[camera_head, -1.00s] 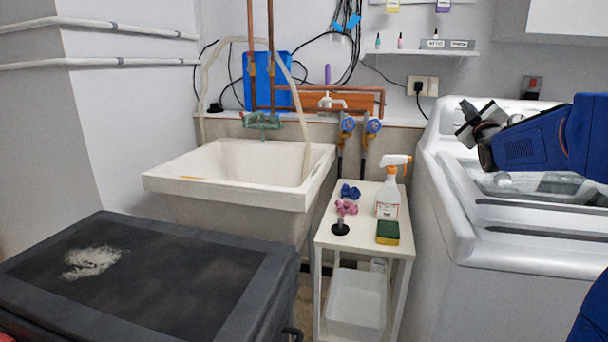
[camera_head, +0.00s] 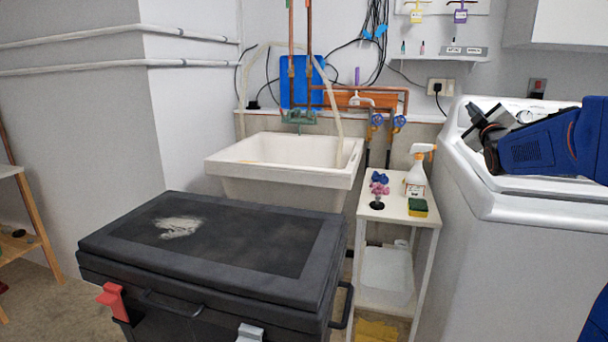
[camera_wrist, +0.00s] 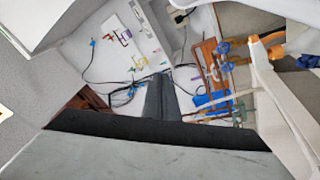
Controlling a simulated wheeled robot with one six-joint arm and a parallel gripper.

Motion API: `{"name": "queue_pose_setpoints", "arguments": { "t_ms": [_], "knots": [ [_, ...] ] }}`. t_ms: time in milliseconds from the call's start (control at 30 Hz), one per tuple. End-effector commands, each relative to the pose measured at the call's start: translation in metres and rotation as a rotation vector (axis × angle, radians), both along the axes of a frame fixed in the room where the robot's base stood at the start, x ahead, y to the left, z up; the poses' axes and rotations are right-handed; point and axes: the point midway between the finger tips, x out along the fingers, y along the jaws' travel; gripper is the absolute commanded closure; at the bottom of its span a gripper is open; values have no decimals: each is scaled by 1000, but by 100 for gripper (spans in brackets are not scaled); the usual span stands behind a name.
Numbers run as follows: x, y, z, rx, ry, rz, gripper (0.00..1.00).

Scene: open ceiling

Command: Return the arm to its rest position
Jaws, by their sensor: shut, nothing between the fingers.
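My gripper (camera_head: 482,124) is at the right of the head view, at the end of my blue arm. It is held in the air in front of the white washing machine (camera_head: 480,204). Its dark fingers are shut and empty. They also show in the wrist view (camera_wrist: 160,98), tilted, with the wall, pipes and cables beyond them. Nothing is seen touching the fingers.
A black chest (camera_head: 195,285) stands at front left. Behind it is a white sink (camera_head: 285,185). A small white table (camera_head: 395,212) holds a spray bottle (camera_head: 417,172) and a sponge (camera_head: 418,206). A wooden shelf (camera_head: 38,232) is at far left.

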Motion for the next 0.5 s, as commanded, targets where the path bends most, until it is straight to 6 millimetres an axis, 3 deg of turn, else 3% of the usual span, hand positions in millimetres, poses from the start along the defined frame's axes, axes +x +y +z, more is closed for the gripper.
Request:
{"name": "queue_pose_setpoints", "arguments": {
  "t_ms": [500],
  "knots": [
    [-30,26,-27,132,126,0,100]
  ]
}}
